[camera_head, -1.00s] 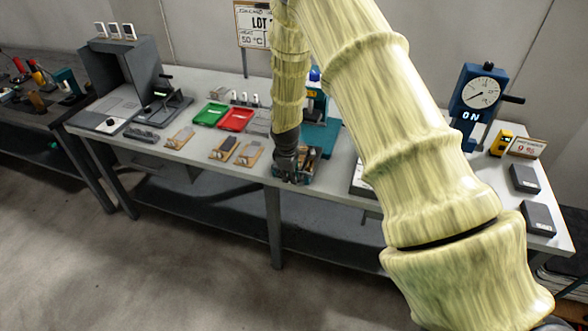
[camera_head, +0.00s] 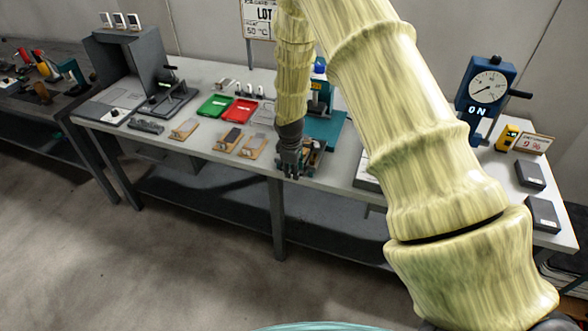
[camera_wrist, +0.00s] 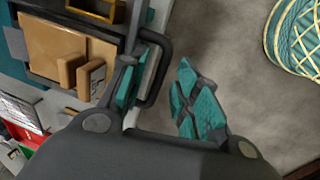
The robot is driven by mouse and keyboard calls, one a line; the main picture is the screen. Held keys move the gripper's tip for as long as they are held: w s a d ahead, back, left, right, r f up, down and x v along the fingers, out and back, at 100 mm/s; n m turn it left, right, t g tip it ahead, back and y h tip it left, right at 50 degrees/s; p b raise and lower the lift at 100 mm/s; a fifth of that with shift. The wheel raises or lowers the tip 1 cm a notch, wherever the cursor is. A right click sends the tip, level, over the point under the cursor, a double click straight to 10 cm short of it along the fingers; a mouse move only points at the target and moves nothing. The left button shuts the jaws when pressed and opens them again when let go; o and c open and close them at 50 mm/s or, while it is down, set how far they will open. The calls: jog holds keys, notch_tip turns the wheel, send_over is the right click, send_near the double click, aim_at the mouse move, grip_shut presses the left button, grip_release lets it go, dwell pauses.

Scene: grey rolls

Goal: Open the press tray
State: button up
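The press tray (camera_wrist: 115,18) shows at the upper left of the wrist view as a dark-framed tray with a tan board and two wooden blocks on it. Its dark loop handle (camera_wrist: 166,45) sticks out toward my gripper (camera_wrist: 165,95). My gripper is open, with teal pads. One finger appears inside the loop and the other outside it, with a wide gap to the outer finger; contact with the handle cannot be told. In the head view, my gripper (camera_head: 290,168) is at the table's front edge, partly hiding the tray (camera_head: 313,157) before the teal press (camera_head: 328,130).
Green (camera_head: 214,106) and red (camera_head: 240,111) trays lie left of the press. Several small boards with grey pieces lie along the front edge. A blue dial gauge (camera_head: 486,90) stands at right. The floor (camera_head: 170,270) before the table (camera_head: 345,187) is clear.

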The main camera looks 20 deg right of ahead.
notch_tip(320, 180, up, 12)
jog(key=s+a, duration=0.1)
jog(key=shift+s+a+f, duration=0.2)
jog(key=shift+s+f, duration=0.05)
dwell(0.5)
